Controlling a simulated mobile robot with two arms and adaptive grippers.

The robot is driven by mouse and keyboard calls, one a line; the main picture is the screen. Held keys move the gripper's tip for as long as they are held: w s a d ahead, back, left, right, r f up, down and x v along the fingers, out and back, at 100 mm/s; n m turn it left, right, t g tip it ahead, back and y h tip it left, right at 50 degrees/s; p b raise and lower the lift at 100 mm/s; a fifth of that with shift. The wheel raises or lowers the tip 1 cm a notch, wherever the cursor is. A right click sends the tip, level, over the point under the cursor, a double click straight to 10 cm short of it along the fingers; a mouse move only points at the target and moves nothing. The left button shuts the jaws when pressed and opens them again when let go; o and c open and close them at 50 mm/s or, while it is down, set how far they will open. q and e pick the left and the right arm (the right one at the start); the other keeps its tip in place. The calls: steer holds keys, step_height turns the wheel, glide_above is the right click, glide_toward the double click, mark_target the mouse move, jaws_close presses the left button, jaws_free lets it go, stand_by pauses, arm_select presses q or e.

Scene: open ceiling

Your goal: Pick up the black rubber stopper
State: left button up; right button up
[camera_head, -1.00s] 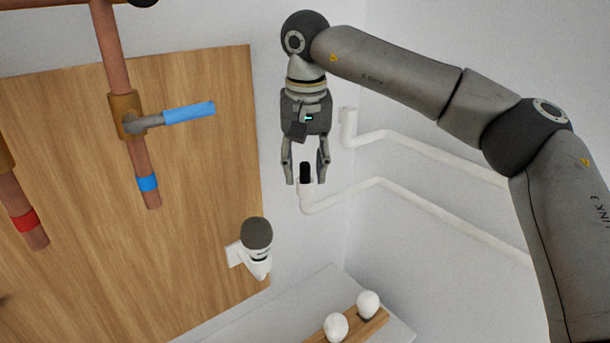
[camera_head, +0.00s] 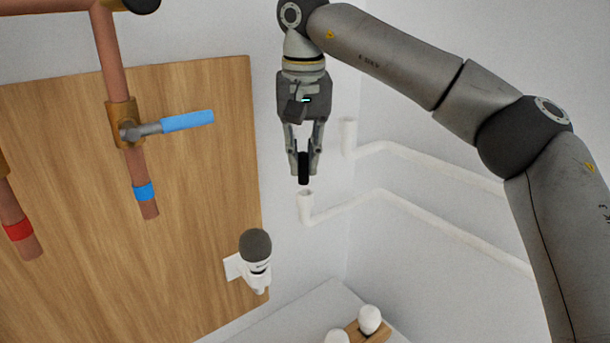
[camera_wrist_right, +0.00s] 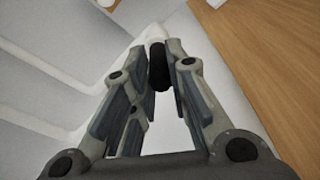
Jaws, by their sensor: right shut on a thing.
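The black rubber stopper (camera_head: 303,168) is a small dark cylinder, held upright between the fingers of my right gripper (camera_head: 304,170). The gripper points down and is shut on the stopper, which hangs just above the open end of the lower white pipe (camera_head: 306,206). In the right wrist view, the stopper (camera_wrist_right: 159,66) shows between the fingertips, with the white pipe end behind it. My left gripper is in neither view.
A wooden board (camera_head: 200,180) on the left carries copper pipes and a blue-handled valve (camera_head: 187,121). A grey-topped white fitting (camera_head: 256,250) is at its lower right. The upper white pipe (camera_head: 348,135) stands close right of the gripper. White bulbs (camera_head: 369,319) are on a ledge below.

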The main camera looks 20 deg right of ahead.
steer(key=s+a+r+b, duration=0.2)
steer(key=s+a+r, duration=0.4)
steer(key=s+r, duration=0.2)
steer(key=shift+s, duration=1)
steer(key=shift+s+a+r, duration=0.3)
steer(key=shift+s+a, duration=0.15)
steer(key=shift+s, duration=0.1)
